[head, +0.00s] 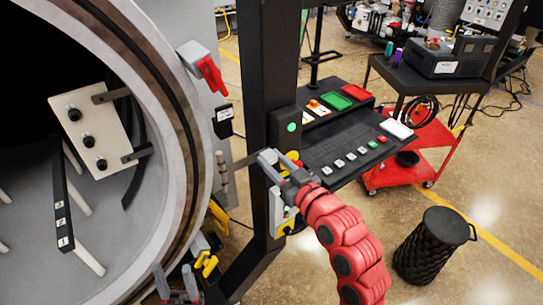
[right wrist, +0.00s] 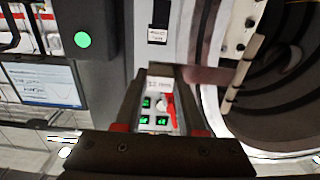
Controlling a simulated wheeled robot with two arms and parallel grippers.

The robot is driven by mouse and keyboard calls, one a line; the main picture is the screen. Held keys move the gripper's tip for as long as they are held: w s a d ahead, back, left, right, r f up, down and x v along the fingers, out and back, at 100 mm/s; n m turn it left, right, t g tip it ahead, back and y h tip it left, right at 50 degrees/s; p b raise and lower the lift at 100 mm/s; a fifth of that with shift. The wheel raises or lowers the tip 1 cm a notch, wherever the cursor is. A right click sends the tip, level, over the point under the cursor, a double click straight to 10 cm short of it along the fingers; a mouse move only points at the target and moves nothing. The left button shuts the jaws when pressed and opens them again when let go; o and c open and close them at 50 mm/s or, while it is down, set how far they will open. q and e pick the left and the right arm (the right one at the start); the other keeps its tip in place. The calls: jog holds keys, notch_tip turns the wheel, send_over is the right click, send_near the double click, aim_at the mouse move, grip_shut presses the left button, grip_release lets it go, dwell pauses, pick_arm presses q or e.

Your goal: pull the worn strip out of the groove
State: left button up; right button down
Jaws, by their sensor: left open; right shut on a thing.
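The round furnace mouth (head: 150,245) fills the left of the head view, with a dark brown groove band (head: 178,100) around its pale rim. I cannot tell whether the band is strip or bare groove. My right gripper (head: 268,160) is outside the rim, to its right, shut on a thin brownish strip (head: 243,160). The strip sticks out leftward toward the rim; in the right wrist view it also shows as a flat brown piece (right wrist: 212,76) beside the jaws (right wrist: 165,72). Its far end is unclear. My left gripper (head: 176,283) is open and empty at the bottom edge, near the lower rim.
A black post (head: 270,60) and control console (head: 345,145) stand behind my right gripper. A red-handled latch (head: 208,70) and metal hinge pin (head: 222,172) sit beside the rim. A black bin (head: 430,245) and red cart (head: 400,175) are at right. Floor between is open.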

jog(key=shift+p+v, duration=1.75)
jog(key=shift+p, duration=0.7)
jog(key=shift+s+d+r+p, duration=0.15)
jog(key=shift+s+d+p, duration=0.15)
jog(key=shift+s+p, duration=0.2)
jog(key=shift+s+d+p, duration=0.25)
jog(key=shift+s+p, duration=0.1)
jog(key=shift+p, duration=0.15)
